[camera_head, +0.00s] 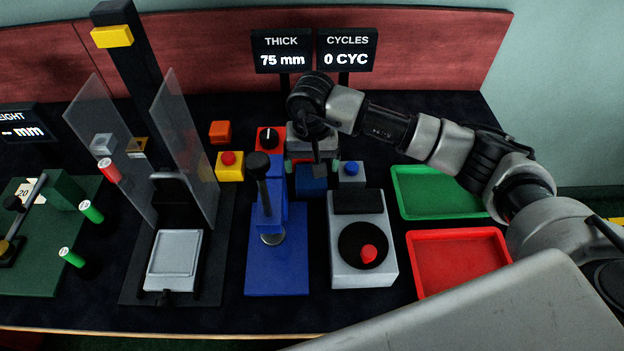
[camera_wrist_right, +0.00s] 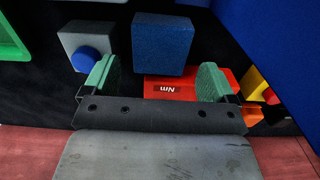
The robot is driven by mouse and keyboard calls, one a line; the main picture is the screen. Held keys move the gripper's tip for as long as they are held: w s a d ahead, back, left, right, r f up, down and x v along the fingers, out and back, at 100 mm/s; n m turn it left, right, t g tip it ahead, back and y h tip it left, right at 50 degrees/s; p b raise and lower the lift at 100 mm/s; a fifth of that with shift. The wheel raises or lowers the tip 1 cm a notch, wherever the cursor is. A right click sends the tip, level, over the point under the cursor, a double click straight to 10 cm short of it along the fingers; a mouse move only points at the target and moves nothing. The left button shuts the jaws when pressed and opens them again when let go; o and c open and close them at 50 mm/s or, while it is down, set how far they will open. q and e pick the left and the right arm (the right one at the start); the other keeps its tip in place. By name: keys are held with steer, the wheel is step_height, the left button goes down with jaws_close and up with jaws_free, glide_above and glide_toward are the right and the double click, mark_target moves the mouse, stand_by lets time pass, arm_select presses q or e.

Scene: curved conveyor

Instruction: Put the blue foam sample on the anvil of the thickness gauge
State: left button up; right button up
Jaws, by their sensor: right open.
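The blue foam sample (camera_head: 311,182) is a small dark-blue block on the black bench, just right of the thickness gauge. It also shows in the right wrist view (camera_wrist_right: 162,42). My right gripper (camera_head: 305,164) is open and empty. Its green-padded fingers (camera_wrist_right: 157,82) stand apart, with the block lined up between them and mostly beyond their tips. The blue thickness gauge (camera_head: 262,272) has a lever with a black knob and a round metal anvil (camera_head: 273,239), which looks bare. Its display (camera_head: 283,51) reads 75 mm. My left gripper is out of view.
A grey box with a blue button (camera_head: 351,172) stands right of the block. A grey rotary machine (camera_head: 363,270) is in front. Green (camera_head: 398,212) and red (camera_head: 413,283) trays lie right.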

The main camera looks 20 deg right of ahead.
mark_target(311, 178)
steer(key=shift+a+f, duration=0.15)
steer(key=shift+f, duration=0.45)
step_height(311, 178, down, 4)
steer(key=shift+s+r+p, duration=0.15)
steer(key=shift+p, duration=0.25)
steer(key=shift+f, duration=0.4)
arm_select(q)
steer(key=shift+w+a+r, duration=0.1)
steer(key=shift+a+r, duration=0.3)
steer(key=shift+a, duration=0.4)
arm_select(e)
steer(key=c, duration=0.7)
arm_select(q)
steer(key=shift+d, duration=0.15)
arm_select(e)
steer(key=shift+c, duration=0.2)
steer(key=shift+r, duration=0.1)
